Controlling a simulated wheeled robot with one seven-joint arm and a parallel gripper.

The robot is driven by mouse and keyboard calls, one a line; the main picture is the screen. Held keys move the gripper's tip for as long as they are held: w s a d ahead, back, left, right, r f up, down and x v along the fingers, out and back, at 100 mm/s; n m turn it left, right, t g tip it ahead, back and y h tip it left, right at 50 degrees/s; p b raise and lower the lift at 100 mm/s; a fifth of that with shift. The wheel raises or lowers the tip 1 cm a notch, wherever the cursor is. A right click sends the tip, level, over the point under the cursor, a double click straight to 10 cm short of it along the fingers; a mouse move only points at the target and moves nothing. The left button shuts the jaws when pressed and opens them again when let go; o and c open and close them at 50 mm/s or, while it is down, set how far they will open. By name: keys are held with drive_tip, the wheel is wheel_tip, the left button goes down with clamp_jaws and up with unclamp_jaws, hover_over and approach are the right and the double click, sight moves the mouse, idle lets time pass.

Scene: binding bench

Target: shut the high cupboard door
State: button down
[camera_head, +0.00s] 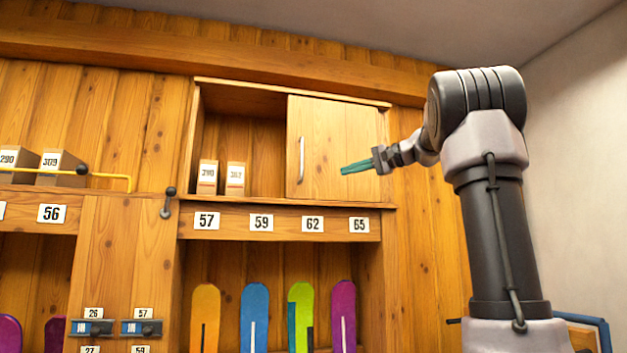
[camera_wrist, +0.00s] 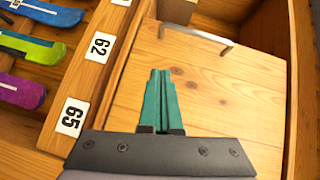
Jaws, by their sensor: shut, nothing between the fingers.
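The high cupboard door (camera_head: 335,140) is a pale wooden panel covering the right half of the cupboard (camera_head: 190,140). The left half stands open. A metal bar handle (camera_head: 301,160) is upright near the door's left edge; it also shows in the wrist view (camera_wrist: 196,37). My gripper (camera_head: 344,170) has teal fingers, shut and empty. In the head view it is in front of the door's lower right part, right of the handle, pointing left. In the wrist view the fingertips (camera_wrist: 160,74) lie over the door (camera_wrist: 225,95), apart from the handle. Contact with the door cannot be told.
Two small boxes (camera_head: 208,177) stand in the open half. Below is a ledge (camera_head: 270,235) with number labels, then several coloured boards (camera_head: 254,310). A yellow rod (camera_head: 105,176) and a dark-knobbed lever (camera_head: 168,203) are at left. The wall (camera_head: 580,180) is at right.

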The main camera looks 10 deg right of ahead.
drive_tip(key=x, duration=0.7)
drive_tip(key=shift+a, duration=0.2)
drive_tip(key=a, duration=0.2)
drive_tip(key=a+f, duration=0.1)
drive_tip(key=a, duration=0.1)
drive_tip(key=shift+w, duration=0.25)
drive_tip(key=shift+a, duration=0.25)
